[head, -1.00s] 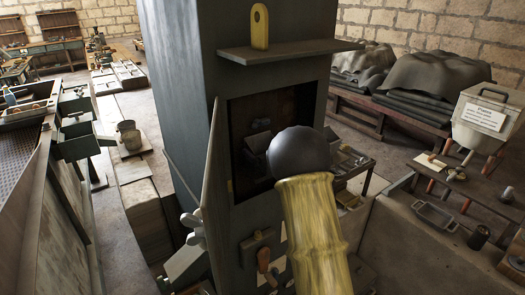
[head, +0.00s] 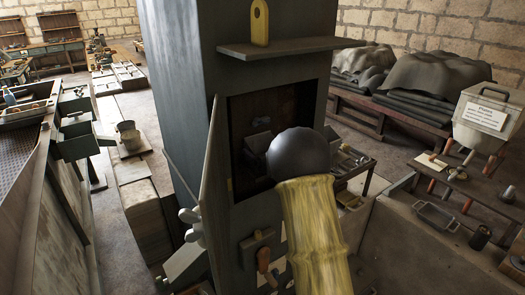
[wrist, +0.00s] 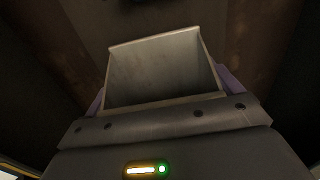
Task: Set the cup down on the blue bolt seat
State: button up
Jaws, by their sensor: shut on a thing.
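The cup (wrist: 155,102) is a grey, square-walled, open-topped box in the wrist view. My gripper (wrist: 164,88) is shut on it, with a purple finger against each side. The cup's inside looks empty. In the head view my arm reaches to the dark opening (head: 262,103) of a tall grey-green cabinet. A small grey shape inside that opening, beside my arm's black joint, is too dark to name. My gripper is not clear in the head view.
The cabinet door (head: 213,195) stands open at the left of the opening. A shelf (head: 295,47) with a yellow tag (head: 260,22) juts out above it. A bench (head: 480,180) with a labelled grey bin (head: 487,115) stands at the right. The cabinet's interior is dark.

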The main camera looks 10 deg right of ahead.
dwell(0.4)
jog(key=o, duration=0.8)
jog(key=shift+f, duration=0.1)
jog(key=shift+s, duration=0.1)
jog(key=b+v, duration=0.6)
jog(key=v, duration=1.1)
jog(key=shift+b, duration=0.35)
